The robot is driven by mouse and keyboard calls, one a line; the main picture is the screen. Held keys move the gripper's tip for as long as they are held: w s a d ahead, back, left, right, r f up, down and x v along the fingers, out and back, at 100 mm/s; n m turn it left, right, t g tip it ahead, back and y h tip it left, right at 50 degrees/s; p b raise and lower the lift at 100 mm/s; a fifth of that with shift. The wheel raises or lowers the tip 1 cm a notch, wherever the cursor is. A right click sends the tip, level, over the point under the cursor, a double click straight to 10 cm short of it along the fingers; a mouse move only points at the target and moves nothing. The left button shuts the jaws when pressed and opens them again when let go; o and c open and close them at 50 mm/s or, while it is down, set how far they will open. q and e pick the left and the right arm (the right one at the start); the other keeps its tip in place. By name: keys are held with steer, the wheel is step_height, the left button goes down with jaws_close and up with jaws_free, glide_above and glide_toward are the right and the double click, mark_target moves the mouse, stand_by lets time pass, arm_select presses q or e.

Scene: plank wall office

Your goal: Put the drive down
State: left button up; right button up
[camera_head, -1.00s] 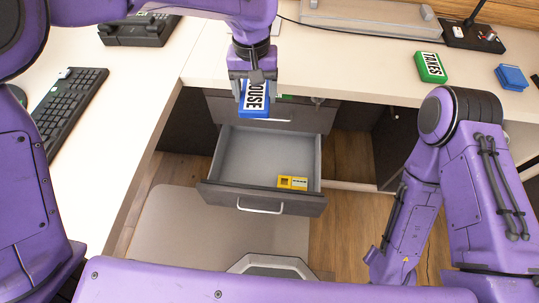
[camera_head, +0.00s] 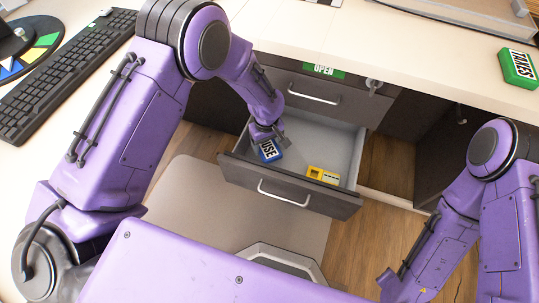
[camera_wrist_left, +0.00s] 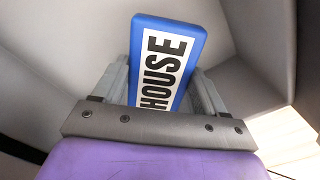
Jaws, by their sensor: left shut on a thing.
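The drive, a blue block with a white label reading "HOUSE" (camera_head: 269,151), is in my left gripper (camera_head: 268,134), low inside the open drawer (camera_head: 330,138) near its left end. The left wrist view shows the drive (camera_wrist_left: 168,60) between the two fingers, its label facing the camera, with grey drawer walls around it. My left gripper (camera_wrist_left: 165,95) is shut on it. I cannot tell whether the drive touches the drawer floor. My right gripper is out of view; only part of my right arm shows at the right.
A yellow block (camera_head: 322,175) lies in the drawer, right of the drive. A closed drawer above has a green "OPEN" label (camera_head: 323,70). A green "TAXES" block (camera_head: 518,68) and a keyboard (camera_head: 62,75) are on the desk.

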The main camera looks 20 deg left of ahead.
mark_target(267, 152)
arm_select(q)
step_height(267, 152, down, 6)
steer(key=shift+r+b, duration=0.15)
steer(key=shift+b, duration=0.5)
steer(key=shift+r, duration=0.1)
steer(key=o, duration=1.2)
steer(key=shift+c, duration=0.2)
step_height(267, 152, up, 12)
steer(key=p, duration=0.3)
steer(key=shift+p, duration=0.35)
